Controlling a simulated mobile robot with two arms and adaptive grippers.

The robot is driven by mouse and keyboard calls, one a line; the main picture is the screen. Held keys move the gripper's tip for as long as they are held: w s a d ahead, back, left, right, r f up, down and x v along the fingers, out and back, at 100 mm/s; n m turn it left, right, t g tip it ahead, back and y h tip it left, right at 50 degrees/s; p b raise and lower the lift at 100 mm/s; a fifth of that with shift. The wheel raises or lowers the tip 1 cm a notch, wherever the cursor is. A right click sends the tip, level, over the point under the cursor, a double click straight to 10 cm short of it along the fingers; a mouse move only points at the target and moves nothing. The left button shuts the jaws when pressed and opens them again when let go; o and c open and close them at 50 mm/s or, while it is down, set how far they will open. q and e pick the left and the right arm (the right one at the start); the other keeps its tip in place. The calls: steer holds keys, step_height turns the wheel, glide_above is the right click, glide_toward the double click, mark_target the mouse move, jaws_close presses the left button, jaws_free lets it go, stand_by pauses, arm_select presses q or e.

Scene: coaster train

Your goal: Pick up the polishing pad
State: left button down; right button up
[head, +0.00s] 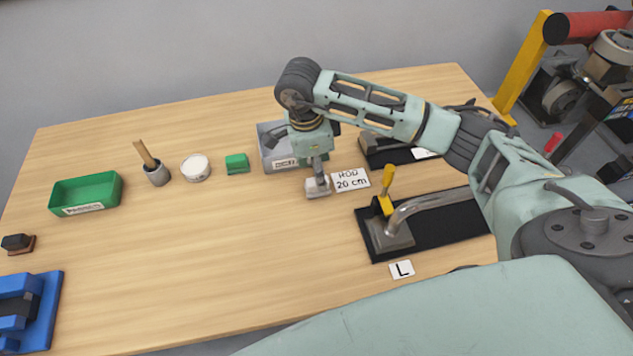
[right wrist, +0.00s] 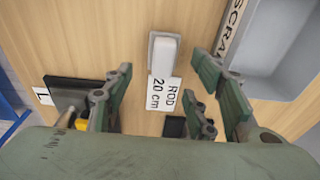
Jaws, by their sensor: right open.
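A small pale grey block (head: 317,189), possibly the polishing pad, lies on the wooden table beside the "ROD 20 cm" card (head: 351,179). In the right wrist view the pale block (right wrist: 163,58) shows between and beyond my open fingers, beside the card (right wrist: 166,94). My right gripper (head: 317,165) reaches down over the block in the head view. In the right wrist view the gripper (right wrist: 165,75) is open and holds nothing. A small green block (head: 237,163) sits to the left; I cannot tell for certain which block is the pad. My left gripper is out of view.
A grey bin (head: 267,138) stands just behind my right gripper. A yellow-handled tool with a bent tube (head: 435,200) is at right. A white round tin (head: 195,167), grey cup (head: 158,175), green bin (head: 118,187) and blue vise (head: 47,305) are leftward. The table's front middle is clear.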

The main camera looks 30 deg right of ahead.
step_height(320, 180, down, 5)
steer(key=p, duration=0.3)
steer(key=shift+d+f, duration=0.15)
steer(key=shift+f, duration=0.35)
steer(key=shift+c, duration=0.7)
steer(key=c, duration=1)
steer(key=shift+o, duration=0.2)
steer(key=shift+r, duration=0.1)
steer(key=shift+r, duration=0.25)
step_height(320, 180, up, 8)
steer(key=b, duration=0.3)
steer(key=shift+r+b, duration=0.25)
steer(key=shift+b, duration=0.05)
steer(key=shift+r, duration=0.45)
